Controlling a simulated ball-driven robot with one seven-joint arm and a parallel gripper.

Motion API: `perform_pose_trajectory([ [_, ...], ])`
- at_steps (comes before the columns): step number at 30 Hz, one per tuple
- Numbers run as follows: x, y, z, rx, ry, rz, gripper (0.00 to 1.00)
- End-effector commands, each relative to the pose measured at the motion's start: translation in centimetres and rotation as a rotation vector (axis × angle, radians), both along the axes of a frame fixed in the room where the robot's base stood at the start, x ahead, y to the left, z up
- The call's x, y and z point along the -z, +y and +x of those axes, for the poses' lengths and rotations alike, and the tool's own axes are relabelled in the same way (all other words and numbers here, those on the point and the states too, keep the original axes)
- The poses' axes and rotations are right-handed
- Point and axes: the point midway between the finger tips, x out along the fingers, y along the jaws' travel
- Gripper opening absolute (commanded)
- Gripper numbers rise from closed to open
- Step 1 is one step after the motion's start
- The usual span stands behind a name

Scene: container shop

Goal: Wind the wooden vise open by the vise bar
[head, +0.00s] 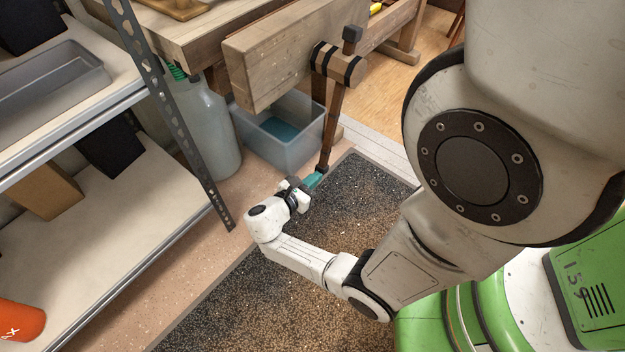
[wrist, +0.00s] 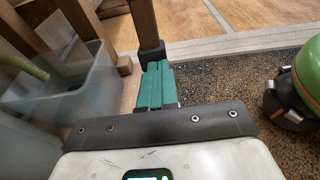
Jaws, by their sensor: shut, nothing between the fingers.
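The wooden vise (head: 268,57) is on the front of the workbench, its thick jaw board facing me. The vise bar (head: 335,120) passes through the banded wooden hub (head: 338,65) and hangs nearly upright, with a dark knob at each end. My gripper (head: 315,179) is at the bar's lower end, just below the bottom knob. In the wrist view its teal fingers (wrist: 157,85) are together, with the dark knob (wrist: 152,52) right beyond their tips. I cannot tell whether they touch. Nothing shows between the fingers.
A grey plastic bin (head: 285,140) stands under the vise, behind the bar. A large translucent bottle (head: 204,120) and a metal shelf rack (head: 170,110) are to the left. A dark speckled mat (head: 290,250) covers the floor below my arm.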

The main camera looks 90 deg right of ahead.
Motion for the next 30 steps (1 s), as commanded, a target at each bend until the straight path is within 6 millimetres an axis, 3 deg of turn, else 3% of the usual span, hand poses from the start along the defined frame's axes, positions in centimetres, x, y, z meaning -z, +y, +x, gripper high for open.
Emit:
perform_pose_trajectory([
  [1,0.8,-0.4,-0.2,-0.001,0.016,-0.023,0.0],
  [15,1.9,-4.7,-3.3,-0.001,0.066,-0.094,0.0],
  [30,1.8,-4.4,-3.0,-0.003,0.065,-0.093,0.0],
])
